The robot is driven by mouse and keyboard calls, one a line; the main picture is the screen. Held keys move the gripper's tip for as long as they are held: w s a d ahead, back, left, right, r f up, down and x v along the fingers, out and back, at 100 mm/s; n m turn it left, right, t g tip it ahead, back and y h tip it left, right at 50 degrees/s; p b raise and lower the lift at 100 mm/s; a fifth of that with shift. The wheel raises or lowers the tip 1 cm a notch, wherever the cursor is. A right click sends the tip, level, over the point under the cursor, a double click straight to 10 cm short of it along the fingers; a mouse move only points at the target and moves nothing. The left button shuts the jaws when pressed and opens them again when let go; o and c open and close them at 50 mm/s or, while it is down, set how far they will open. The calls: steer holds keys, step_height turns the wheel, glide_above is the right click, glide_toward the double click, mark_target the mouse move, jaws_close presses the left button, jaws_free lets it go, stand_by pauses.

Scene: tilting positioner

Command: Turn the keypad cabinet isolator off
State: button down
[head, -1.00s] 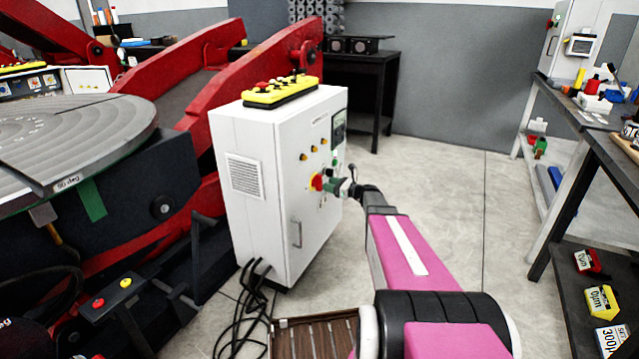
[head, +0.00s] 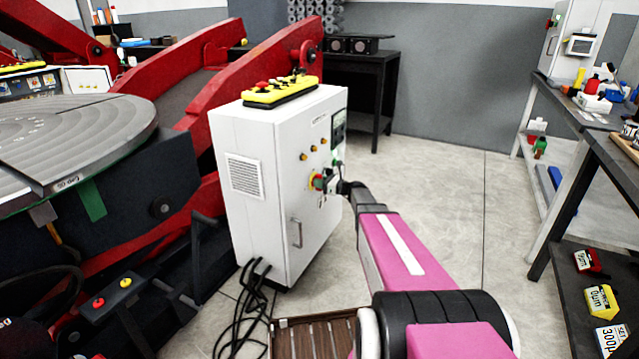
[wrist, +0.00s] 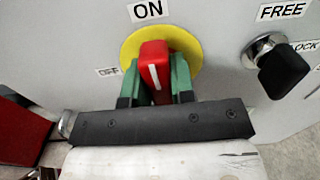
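In the wrist view a red isolator handle (wrist: 155,64) sits on a yellow round plate (wrist: 187,45). Its white line points nearly straight up, toward the ON label (wrist: 147,10). The OFF label (wrist: 108,71) is to the left. My gripper (wrist: 156,82) has its green fingers on either side of the handle; I cannot tell whether they press on it. In the head view my gripper (head: 330,184) is at the front of the white cabinet (head: 268,200), at the isolator (head: 316,181).
A black knob (wrist: 283,72) labelled FREE and LOCK is right of the isolator. A yellow button pendant (head: 281,92) lies on the cabinet. The red positioner (head: 265,60) stands behind and left; cables (head: 247,310) lie on the floor. Another cabinet (head: 577,35) stands far right.

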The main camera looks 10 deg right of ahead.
steer(key=shift+n, duration=0.3)
steer(key=n, duration=0.3)
steer(key=shift+s+a+n, duration=0.1)
steer(key=shift+s+n, duration=0.05)
steer(key=shift+n, duration=0.25)
steer(key=n, duration=0.4)
steer(key=shift+s+f, duration=0.1)
steer(key=shift+f, duration=0.05)
steer(key=n, duration=0.5)
steer(key=shift+s+a+f, duration=0.1)
steer(key=shift+f+n, duration=0.2)
steer(key=shift+n, duration=2)
steer(key=c, duration=1)
jaws_free()
steer(key=shift+o, duration=0.2)
steer(key=v, duration=1)
steer(key=shift+s+d, duration=0.25)
steer(key=shift+d, duration=0.05)
